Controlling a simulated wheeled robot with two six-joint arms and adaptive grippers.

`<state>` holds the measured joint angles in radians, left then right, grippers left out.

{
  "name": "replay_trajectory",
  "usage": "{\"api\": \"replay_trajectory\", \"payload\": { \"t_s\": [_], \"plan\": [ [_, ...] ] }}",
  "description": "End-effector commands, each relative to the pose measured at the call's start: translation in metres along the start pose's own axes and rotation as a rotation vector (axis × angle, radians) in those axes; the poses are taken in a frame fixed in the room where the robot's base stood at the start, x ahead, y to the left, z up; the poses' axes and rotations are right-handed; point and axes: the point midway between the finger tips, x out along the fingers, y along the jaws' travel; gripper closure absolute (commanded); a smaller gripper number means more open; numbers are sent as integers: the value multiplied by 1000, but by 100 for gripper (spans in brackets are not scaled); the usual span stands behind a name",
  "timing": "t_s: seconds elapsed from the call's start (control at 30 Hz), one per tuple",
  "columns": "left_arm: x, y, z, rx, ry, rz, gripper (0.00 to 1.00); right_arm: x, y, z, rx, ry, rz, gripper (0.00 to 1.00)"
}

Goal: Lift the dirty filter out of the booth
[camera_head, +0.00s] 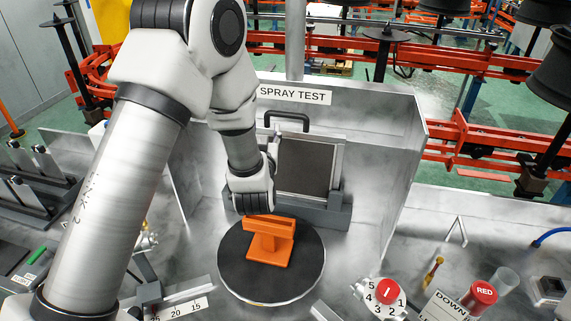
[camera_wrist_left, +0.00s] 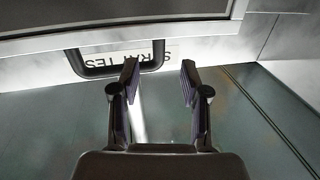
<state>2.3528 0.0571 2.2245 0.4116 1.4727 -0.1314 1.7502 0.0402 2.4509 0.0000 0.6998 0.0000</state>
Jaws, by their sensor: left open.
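The dirty filter (camera_head: 306,165) is a dark grey panel in a light frame, upright in a grey holder at the back of the spray booth (camera_head: 375,190). Its black handle (camera_head: 287,116) rises from the top edge. My left gripper (camera_head: 270,158) is in front of the filter's left side, partly hidden by its own wrist. In the left wrist view its fingers (camera_wrist_left: 160,75) are open with nothing held. The handle (camera_wrist_left: 100,71) shows there at the left, partly behind one finger, and the filter (camera_wrist_left: 120,15) crosses the top. My right gripper is out of view.
An orange fixture (camera_head: 270,240) stands on a round dark turntable (camera_head: 240,275) below my wrist. The booth's side walls and back wall with the SPRAY TEST sign (camera_head: 293,95) enclose the filter. A red knob (camera_head: 381,290) and red-capped container (camera_head: 480,296) are at right.

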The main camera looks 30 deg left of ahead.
Motion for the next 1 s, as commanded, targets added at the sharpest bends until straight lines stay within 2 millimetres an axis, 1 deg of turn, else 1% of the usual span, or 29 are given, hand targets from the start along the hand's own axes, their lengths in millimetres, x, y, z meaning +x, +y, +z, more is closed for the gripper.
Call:
{"api": "replay_trajectory", "payload": {
  "t_s": [0.03,0.2,0.33,0.53,0.57,0.6,0.67,0.7,1.0],
  "plan": [
    [7,-1,-4,-1,-2,-2,54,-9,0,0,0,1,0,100],
    [36,-2,-8,0,-3,-3,54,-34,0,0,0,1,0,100],
    [53,-1,-3,0,-3,-1,54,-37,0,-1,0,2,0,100],
    [54,0,0,1,-3,1,54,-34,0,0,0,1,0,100],
    [54,0,0,1,-3,1,62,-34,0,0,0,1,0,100],
    [54,0,0,1,-3,1,76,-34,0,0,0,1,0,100],
    [54,0,0,1,-3,1,97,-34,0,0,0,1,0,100],
    [54,0,0,1,-3,1,100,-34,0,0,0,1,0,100],
    [54,0,0,0,-2,0,100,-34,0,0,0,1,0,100]
  ]
}}
